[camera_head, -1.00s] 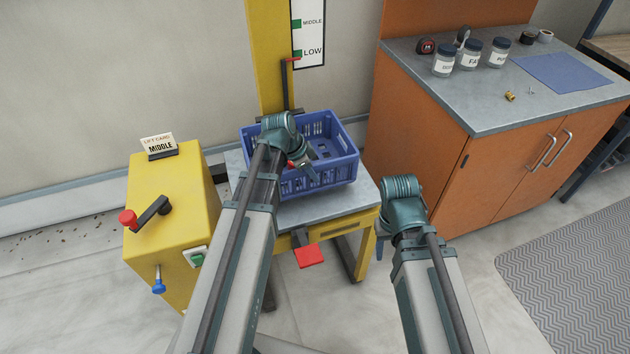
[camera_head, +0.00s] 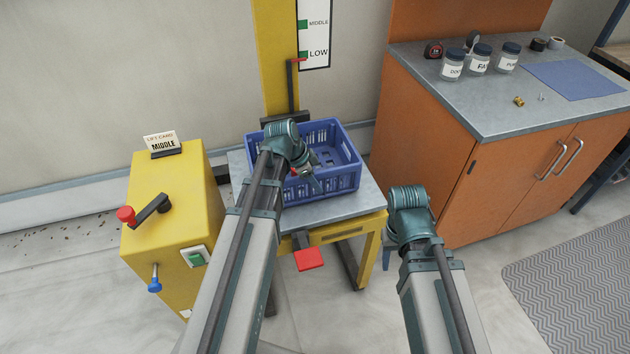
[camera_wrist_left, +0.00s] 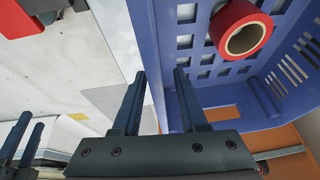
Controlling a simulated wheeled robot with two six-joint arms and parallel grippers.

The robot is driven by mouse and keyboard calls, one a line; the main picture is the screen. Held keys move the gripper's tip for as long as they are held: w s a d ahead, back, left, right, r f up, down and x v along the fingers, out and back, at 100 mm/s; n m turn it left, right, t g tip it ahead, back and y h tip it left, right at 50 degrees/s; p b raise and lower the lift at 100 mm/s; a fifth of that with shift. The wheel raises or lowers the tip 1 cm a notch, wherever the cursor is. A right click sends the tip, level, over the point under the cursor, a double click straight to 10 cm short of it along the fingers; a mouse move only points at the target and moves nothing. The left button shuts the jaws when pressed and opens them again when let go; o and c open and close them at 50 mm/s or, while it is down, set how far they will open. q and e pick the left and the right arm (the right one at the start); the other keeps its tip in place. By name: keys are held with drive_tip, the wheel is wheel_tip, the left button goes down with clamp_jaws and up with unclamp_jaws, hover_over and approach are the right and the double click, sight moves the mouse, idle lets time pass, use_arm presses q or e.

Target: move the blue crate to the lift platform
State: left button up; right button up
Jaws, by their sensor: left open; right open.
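The blue crate (camera_head: 345,181) sits upright on a grey-topped yellow stand (camera_head: 362,204) below a yellow column; whether this top is the lift platform I cannot tell for sure. My left gripper (camera_head: 312,180) is at the crate's near side. In the left wrist view the gripper (camera_wrist_left: 158,90) is open, with its fingers apart around the line of the crate's wall (camera_wrist_left: 143,25); contact is unclear. A red tape roll (camera_wrist_left: 240,30) shows inside the crate. My right gripper (camera_head: 386,258) is low, right of the stand, mostly hidden behind its wrist, and open.
A yellow control box (camera_head: 165,230) with a crank, a green button and a MIDDLE card stands left. A red pedal-like plate (camera_head: 309,259) juts from the stand. The orange cabinet (camera_head: 435,150) stands close on the right, with jars on top. The column's scale (camera_head: 316,35) reads LOW and MIDDLE.

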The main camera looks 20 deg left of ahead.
use_arm(q)
drive_tip(key=shift+r, duration=0.1)
drive_tip(key=p+v, duration=1)
drive_tip(key=v, duration=0.1)
drive_tip(key=shift+d, duration=0.15)
drive_tip(key=s+d+n+g+y+p, duration=0.1)
drive_tip(key=s+d+n+g+y, duration=0.2)
drive_tip(key=s+d+n, duration=0.4)
drive_tip(key=s+d+y, duration=0.1)
drive_tip(key=s+d, duration=0.7)
drive_tip(key=d, duration=0.2)
drive_tip(key=shift+f+n+y, duration=0.3)
drive_tip(key=shift+f+y, duration=0.05)
drive_tip(key=shift+y, duration=0.05)
drive_tip(key=shift+s, duration=0.1)
drive_tip(key=shift+r+p, duration=0.45)
drive_tip(key=shift+p, duration=0.15)
